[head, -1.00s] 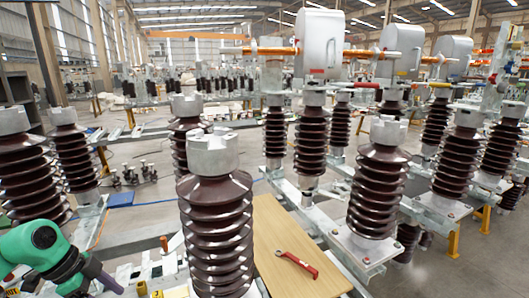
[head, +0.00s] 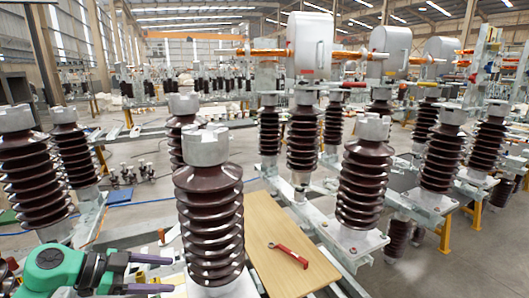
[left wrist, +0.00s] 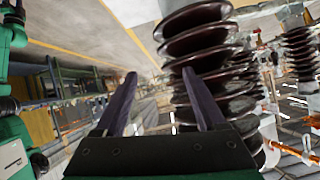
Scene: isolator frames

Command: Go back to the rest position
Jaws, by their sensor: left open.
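My left gripper (head: 152,273) is at the lower left of the head view, its two dark fingers apart and pointing right toward the nearest brown insulator (head: 209,215). No object shows between the fingers. In the left wrist view the gripper (left wrist: 157,85) is also open and empty, with a ribbed insulator (left wrist: 212,60) just beyond and beside the right finger. I cannot tell whether they touch; a gap seems to show in the head view. My right gripper is not in view.
Tall ribbed insulators stand on both sides, such as one at the left (head: 35,175) and one at the right (head: 365,185). Grey floor (head: 415,270) is clear at the lower right.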

